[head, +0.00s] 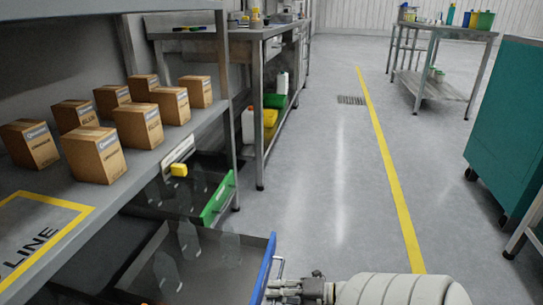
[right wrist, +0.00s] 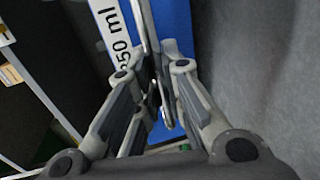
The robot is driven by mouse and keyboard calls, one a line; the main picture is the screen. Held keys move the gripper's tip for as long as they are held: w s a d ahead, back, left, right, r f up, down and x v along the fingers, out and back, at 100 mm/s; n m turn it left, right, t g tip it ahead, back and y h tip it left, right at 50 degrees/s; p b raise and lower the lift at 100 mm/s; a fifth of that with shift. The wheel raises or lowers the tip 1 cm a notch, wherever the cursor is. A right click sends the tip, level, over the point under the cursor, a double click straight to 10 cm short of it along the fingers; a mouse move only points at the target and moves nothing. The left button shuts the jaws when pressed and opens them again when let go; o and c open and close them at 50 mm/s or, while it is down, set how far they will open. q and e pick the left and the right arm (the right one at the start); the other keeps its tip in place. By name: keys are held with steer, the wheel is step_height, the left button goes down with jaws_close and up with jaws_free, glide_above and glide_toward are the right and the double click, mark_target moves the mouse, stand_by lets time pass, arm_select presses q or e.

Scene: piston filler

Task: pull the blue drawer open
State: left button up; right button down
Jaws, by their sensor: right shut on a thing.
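The blue drawer stands pulled out, its blue front (head: 264,268) facing right in the head view. Transparent bottles stand inside it. My left gripper is not in view.
Several cardboard boxes (head: 138,126) stand on the shelf above. A teal cabinet (head: 510,130) stands at right. The floor (head: 320,190) between is clear.

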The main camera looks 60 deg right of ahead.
steer(key=c, duration=1.5)
jaws_free()
steer(key=shift+s, duration=0.1)
steer(key=v, duration=1.2)
steer(key=shift+f, duration=0.1)
